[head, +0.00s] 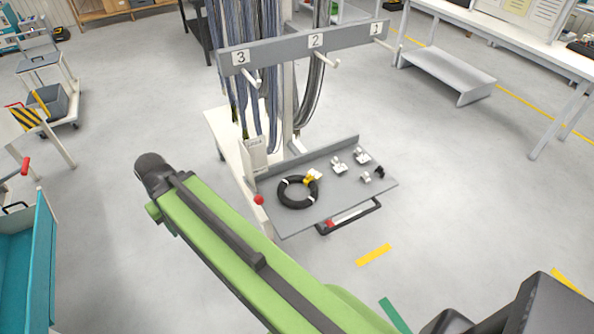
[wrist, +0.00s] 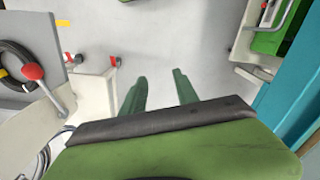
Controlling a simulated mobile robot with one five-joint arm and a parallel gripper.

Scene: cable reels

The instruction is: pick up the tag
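On the grey tray (head: 338,204) of the reel stand lies a black cable coil (head: 283,197). A small yellow piece with a white part, perhaps the tag (head: 313,176), sits on the coil's upper right edge. Several small white fittings (head: 339,165) lie to its right.
A red-knobbed lever (head: 258,199) stands at the tray's left edge. Above the tray is a grey rail (head: 300,48) with numbered pegs and hanging cables. A teal cabinet (head: 28,270) stands at the lower left. Open floor lies right of the tray and in front.

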